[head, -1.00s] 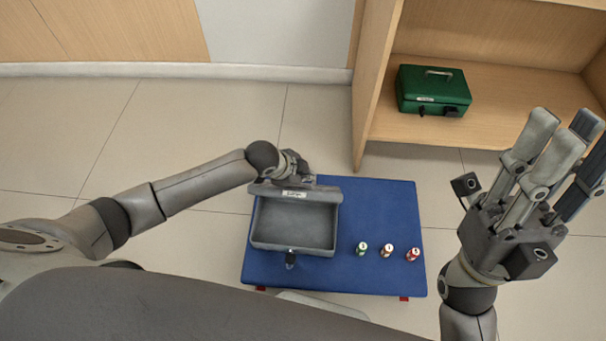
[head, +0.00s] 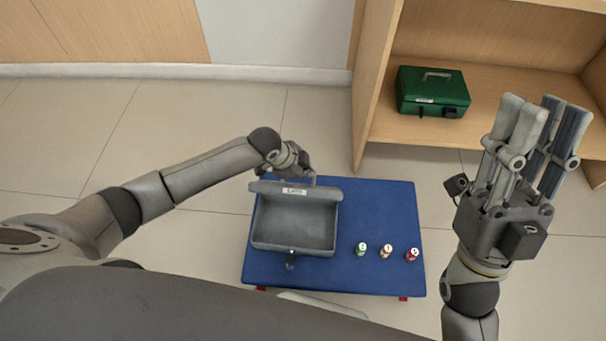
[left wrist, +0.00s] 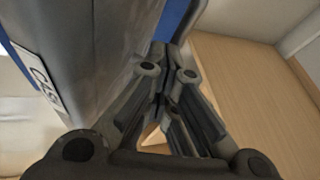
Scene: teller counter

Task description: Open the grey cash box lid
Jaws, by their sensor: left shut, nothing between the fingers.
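The grey cash box (head: 293,226) sits on the left part of a blue-topped stand, its empty-looking inside showing. Its lid (head: 265,188) is raised at the back edge, with a white label on its upper rim. My left gripper (head: 309,171) is just behind the raised lid, near its right half, partly hidden. In the left wrist view, my left gripper (left wrist: 167,75) is shut and empty, beside the grey lid (left wrist: 95,50); I cannot tell whether they touch. My right gripper (head: 532,120) is open and empty, raised at the right, away from the box.
A green cash box (head: 433,91) sits on a wooden shelf (head: 395,128) at the back right.

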